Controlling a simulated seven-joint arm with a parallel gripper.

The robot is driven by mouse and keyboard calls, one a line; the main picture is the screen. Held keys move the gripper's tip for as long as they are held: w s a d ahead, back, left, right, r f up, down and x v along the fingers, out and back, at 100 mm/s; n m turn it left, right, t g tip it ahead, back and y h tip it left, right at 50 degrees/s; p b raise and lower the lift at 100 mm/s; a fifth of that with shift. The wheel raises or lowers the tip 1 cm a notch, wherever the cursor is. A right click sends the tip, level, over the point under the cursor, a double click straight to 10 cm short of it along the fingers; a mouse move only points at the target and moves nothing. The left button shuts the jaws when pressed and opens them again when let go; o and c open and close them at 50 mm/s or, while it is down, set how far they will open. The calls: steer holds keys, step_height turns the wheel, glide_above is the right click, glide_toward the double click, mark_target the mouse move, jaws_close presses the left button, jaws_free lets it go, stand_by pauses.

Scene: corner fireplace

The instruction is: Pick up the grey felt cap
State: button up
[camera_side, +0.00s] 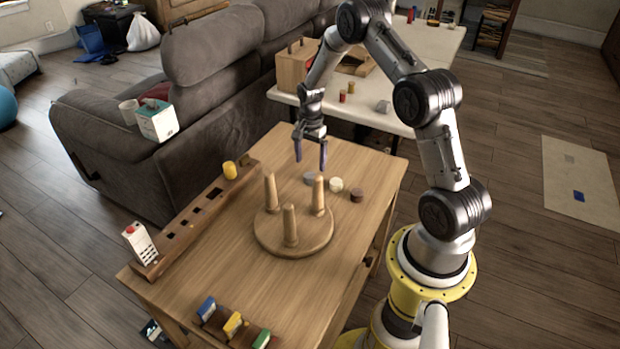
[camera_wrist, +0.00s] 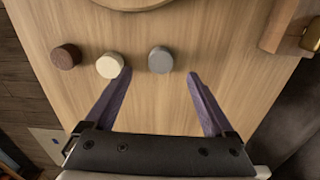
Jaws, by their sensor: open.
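The grey felt cap (camera_wrist: 161,60) is a small round disc lying on the wooden table, and in the wrist view it sits just ahead of the gap between my fingertips. In the side view the grey cap (camera_side: 309,178) lies behind the round peg base, close to my fingers. My gripper (camera_side: 310,165) is open and empty, above the table, with its two purple fingers pointing down. In the wrist view my gripper (camera_wrist: 158,74) shows its fingers spread wide. A cream cap (camera_wrist: 110,65) lies left of the grey one, near the left fingertip. A brown cap (camera_wrist: 66,57) lies further left.
A round wooden base (camera_side: 293,235) with three upright pegs stands in front of the caps. A slotted wooden rail (camera_side: 190,222) with a yellow piece (camera_side: 230,170) runs along the table's left edge. Several coloured blocks (camera_side: 233,324) stand at the front edge.

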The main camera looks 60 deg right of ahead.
mark_target(310, 174)
step_height(310, 174, down, 5)
steer(key=shift+d+f, duration=0.1)
stand_by(0.3)
steer(key=c, duration=1.2)
steer(key=shift+c, duration=0.2)
